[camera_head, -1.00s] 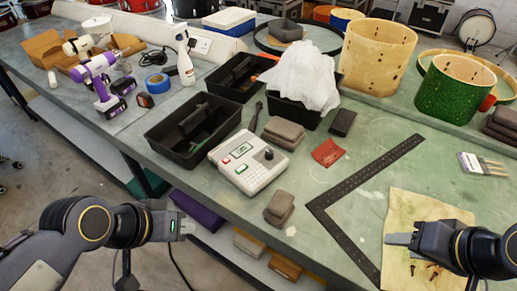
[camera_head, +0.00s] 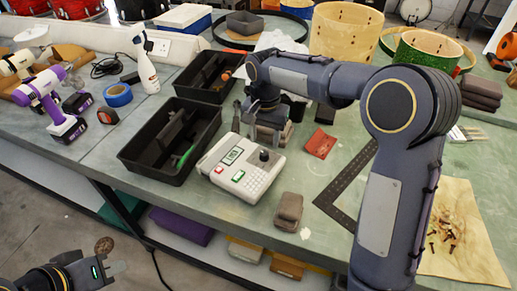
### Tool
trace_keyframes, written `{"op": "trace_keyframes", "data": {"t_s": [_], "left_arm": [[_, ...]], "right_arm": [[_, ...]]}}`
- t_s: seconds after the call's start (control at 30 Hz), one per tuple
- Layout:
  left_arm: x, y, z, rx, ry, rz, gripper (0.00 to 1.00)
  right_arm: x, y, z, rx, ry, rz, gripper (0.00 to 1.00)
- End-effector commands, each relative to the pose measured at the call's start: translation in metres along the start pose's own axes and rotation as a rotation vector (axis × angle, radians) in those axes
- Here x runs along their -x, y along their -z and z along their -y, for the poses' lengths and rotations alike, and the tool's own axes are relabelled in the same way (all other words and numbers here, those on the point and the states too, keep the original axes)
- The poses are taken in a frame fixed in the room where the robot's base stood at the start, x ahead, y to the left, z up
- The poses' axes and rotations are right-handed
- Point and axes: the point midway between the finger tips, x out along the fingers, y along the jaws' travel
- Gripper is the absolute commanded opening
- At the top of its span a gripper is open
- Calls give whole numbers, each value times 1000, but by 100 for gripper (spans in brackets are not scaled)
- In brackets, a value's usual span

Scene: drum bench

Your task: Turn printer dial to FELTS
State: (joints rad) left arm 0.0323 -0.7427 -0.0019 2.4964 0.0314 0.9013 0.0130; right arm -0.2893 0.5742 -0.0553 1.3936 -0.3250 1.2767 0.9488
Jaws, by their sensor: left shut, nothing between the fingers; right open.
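The label printer (camera_head: 233,178) is a white box on the bench with a small green-lit screen, a red button, a green button and a keypad. Its black dial (camera_head: 264,156) sits at the upper right of its top face. The dial's labels are too small to read. My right gripper (camera_head: 243,118) is open above and behind the printer, pointing down, apart from the dial; its fingers are partly hard to make out. My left gripper (camera_head: 118,268) is shut and empty at the lower left, off the bench's front edge.
A black tote (camera_head: 140,157) stands left of the printer, with another (camera_head: 185,88) behind. A red sandpaper piece (camera_head: 320,143) and a black square (camera_head: 335,190) lie to the right. My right arm covers part of the bench.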

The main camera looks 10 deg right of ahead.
Motion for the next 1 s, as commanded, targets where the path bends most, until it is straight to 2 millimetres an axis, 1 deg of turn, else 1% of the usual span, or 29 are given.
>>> {"op": "trace_keyframes", "data": {"t_s": [0.03, 0.1, 0.3, 0.43, 0.67, 0.77, 1.0], "left_arm": [[0, 0, 0, 0, 0, 0, 0], [0, 0, 0, 0, 0, 0, 0], [0, 0, 0, 0, 0, 0, 0], [0, 0, 0, 0, 0, 0, 0], [0, 0, 0, 0, 0, 0, 0], [0, 0, 0, 0, 0, 0, 0], [0, 0, 0, 0, 0, 0, 0]], "right_arm": [[-10, 0, -1, 0, -4, 4, 48], [-22, 0, -1, 1, -3, 4, 48], [-46, 0, -1, 2, -1, 1, 48], [-52, 0, 0, 2, 0, 1, 48], [-53, 0, 0, 2, 1, 0, 48], [-52, 0, 0, 2, 1, 1, 36], [-52, 0, 0, 2, 1, 0, 5]]}}
